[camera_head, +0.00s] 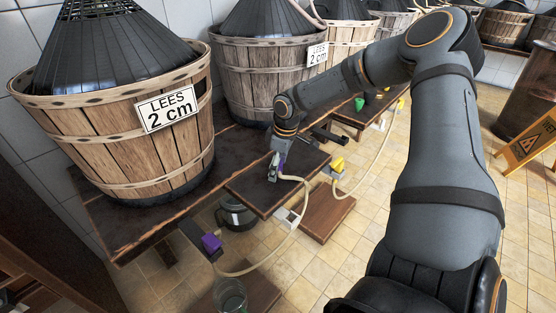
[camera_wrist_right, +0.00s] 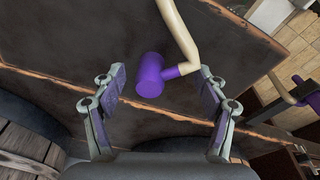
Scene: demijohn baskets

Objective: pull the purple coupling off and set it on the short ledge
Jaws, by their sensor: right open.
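The purple coupling (camera_wrist_right: 150,75) is a short purple cylinder with a purple side collar on a cream hose (camera_wrist_right: 182,35). In the right wrist view it lies between the spread fingers of my right gripper (camera_wrist_right: 162,88), with a gap to each finger. A dark board shows behind it, and I cannot tell whether it touches the board. In the head view my right gripper (camera_head: 276,166) is low over a short dark ledge (camera_head: 262,199) jutting from the bench, and mostly hides the coupling. My left gripper is out of view.
A purple block (camera_head: 211,241) sits on a bracket at the bench front, above a glass jar (camera_head: 230,294). A basket marked LEES 2 cm (camera_head: 115,125) stands at left. A yellow fitting (camera_head: 337,164) and a brown step (camera_head: 327,214) are right of the ledge.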

